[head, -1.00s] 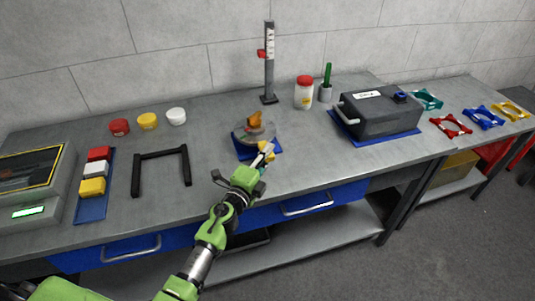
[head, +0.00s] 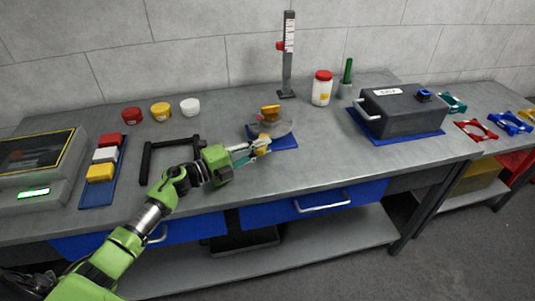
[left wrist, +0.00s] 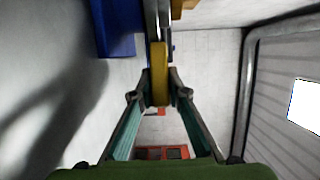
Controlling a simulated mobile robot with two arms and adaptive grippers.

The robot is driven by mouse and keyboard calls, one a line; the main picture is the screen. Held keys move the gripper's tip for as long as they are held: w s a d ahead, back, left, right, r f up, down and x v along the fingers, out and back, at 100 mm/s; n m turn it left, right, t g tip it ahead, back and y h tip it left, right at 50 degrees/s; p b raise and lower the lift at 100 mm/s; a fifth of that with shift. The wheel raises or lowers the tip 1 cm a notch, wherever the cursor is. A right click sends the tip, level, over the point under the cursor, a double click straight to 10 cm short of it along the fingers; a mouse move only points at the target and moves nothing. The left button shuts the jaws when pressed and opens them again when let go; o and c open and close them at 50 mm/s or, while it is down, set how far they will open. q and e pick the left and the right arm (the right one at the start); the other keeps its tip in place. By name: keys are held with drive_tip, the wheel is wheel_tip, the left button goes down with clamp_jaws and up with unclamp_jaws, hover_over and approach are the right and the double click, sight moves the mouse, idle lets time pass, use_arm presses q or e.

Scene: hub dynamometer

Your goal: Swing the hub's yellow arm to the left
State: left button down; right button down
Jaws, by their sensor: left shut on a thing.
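The hub (head: 279,129) is a grey round body with an orange top, standing on a blue pad (head: 286,142) near the middle of the bench. Its yellow arm (head: 263,141) points toward the bench's front, slightly left of the hub. My left gripper (head: 260,147) comes in from the left and is shut on the yellow arm. In the left wrist view, the yellow arm (left wrist: 159,75) sits between the two fingertips, and part of the blue pad (left wrist: 115,30) shows at upper left. In the head view the fingers partly hide the yellow arm. My right gripper is not in view.
A black frame (head: 146,165) stands left of my gripper. Red, white and yellow blocks lie on a blue tray (head: 99,193) farther left. Lidded pots (head: 161,111) and a height gauge (head: 288,60) stand behind. A dark box (head: 405,112) is at right. The bench front is clear.

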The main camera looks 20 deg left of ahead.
use_arm(q)
drive_tip(key=shift+a+f+m+g+h+b, duration=0.1)
drive_tip(key=shift+a+m+g+h+b, duration=0.2)
drive_tip(key=shift+a+h, duration=0.1)
drive_tip(key=c, duration=2)
unclamp_jaws()
drive_tip(key=shift+o, duration=0.2)
